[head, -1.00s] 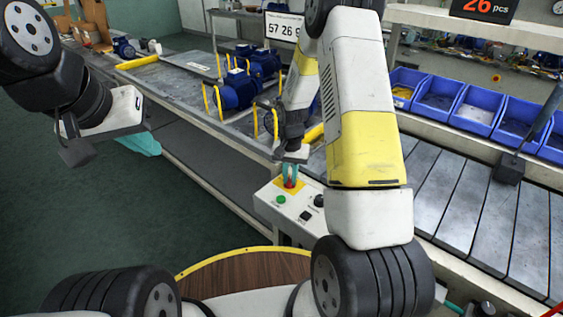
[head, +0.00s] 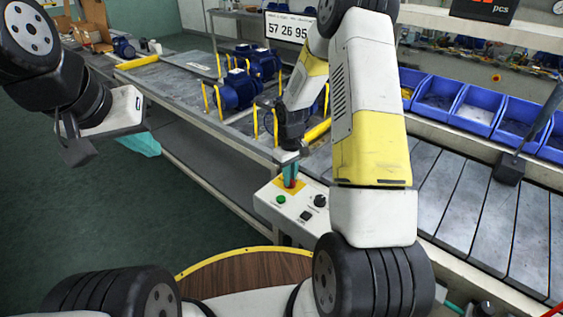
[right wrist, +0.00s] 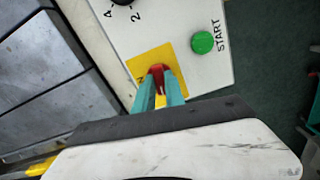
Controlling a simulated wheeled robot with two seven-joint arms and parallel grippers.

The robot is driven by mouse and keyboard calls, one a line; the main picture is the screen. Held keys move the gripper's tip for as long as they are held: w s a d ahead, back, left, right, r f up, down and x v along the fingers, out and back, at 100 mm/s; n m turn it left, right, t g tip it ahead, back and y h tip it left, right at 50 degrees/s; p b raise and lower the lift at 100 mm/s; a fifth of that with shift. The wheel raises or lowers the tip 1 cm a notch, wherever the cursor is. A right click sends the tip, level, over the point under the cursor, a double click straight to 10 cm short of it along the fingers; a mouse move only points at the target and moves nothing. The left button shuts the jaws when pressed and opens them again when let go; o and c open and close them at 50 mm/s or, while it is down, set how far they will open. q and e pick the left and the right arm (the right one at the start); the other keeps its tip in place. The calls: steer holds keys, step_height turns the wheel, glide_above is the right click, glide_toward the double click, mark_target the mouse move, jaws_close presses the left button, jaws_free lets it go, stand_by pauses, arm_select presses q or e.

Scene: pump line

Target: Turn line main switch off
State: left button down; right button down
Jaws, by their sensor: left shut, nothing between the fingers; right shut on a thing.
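The line main switch (right wrist: 157,70) is a red knob on a yellow plate (right wrist: 145,62) on a white control box. My right gripper (right wrist: 158,82) has its teal fingers shut on the red knob in the right wrist view. In the head view the right gripper (head: 290,172) reaches down onto the box (head: 277,205), and its fingers hide most of the knob. My left gripper (head: 76,150) is shut and empty at the left, well away from the box.
A green START button (right wrist: 203,42) is beside the yellow plate. A black knob (head: 320,201) and a small black switch (head: 306,215) are also on the box. Blue motors (head: 238,90) stand on the conveyor behind. Blue bins (head: 475,107) line the right side.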

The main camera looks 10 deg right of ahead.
steer(key=shift+n, duration=0.9)
steer(key=c, duration=1.4)
jaws_free()
steer(key=shift+r, duration=3.9)
